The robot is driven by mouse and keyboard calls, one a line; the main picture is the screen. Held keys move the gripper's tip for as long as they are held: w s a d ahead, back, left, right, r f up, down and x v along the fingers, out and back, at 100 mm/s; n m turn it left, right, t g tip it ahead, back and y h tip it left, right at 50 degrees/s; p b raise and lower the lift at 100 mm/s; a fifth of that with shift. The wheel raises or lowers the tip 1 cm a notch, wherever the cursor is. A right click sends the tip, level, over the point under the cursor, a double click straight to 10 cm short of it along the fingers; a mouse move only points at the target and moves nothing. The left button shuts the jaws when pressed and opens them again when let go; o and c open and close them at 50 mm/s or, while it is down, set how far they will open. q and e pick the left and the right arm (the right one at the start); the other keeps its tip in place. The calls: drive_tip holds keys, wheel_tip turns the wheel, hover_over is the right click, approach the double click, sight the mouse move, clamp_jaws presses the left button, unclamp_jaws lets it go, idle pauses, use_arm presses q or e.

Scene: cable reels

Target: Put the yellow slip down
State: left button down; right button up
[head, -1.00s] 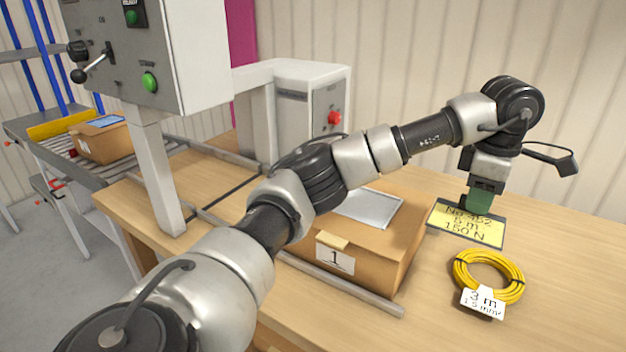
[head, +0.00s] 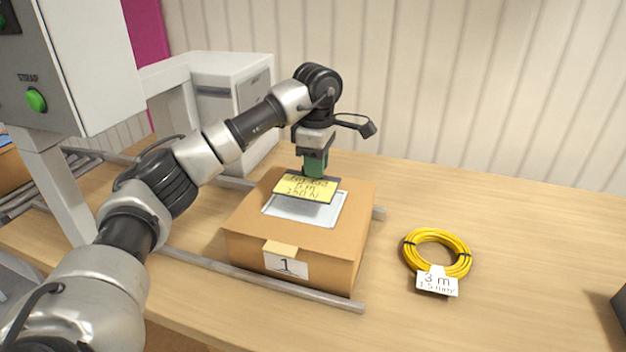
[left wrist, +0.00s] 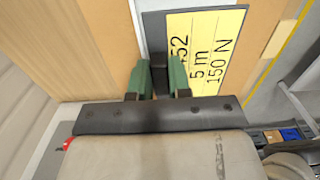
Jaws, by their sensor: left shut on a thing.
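The yellow slip (head: 305,188), printed with dark writing, is held by my left gripper (head: 314,172) over the top of a cardboard box (head: 245,225) marked 1. Whether the slip touches the box, I cannot tell. In the left wrist view the slip (left wrist: 205,60) lies just past the green fingers of the left gripper (left wrist: 160,75), which are shut on its dark clip-like end. My right gripper is not in view.
A coil of yellow cable (head: 438,250) with a white tag (head: 437,281) lies on the wooden table (head: 520,250) right of the box. Metal rails (head: 250,284) run beside the box. A machine with a green button (head: 36,100) stands at left. A dark object (head: 619,310) is at the right edge.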

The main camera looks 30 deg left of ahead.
sight(314, 182)
use_arm(q)
drive_tip(key=shift+a+f, duration=0.15)
drive_tip(key=shift+a, duration=0.05)
wheel_tip(314, 182, down, 4)
drive_tip(key=shift+r, duration=0.1)
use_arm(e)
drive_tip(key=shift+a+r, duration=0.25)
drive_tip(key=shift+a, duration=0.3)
use_arm(q)
drive_tip(key=shift+f, duration=0.2)
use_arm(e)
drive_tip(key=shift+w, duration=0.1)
use_arm(q)
drive_tip(key=c, duration=1.1)
unclamp_jaws()
drive_tip(key=shift+o, duration=0.2)
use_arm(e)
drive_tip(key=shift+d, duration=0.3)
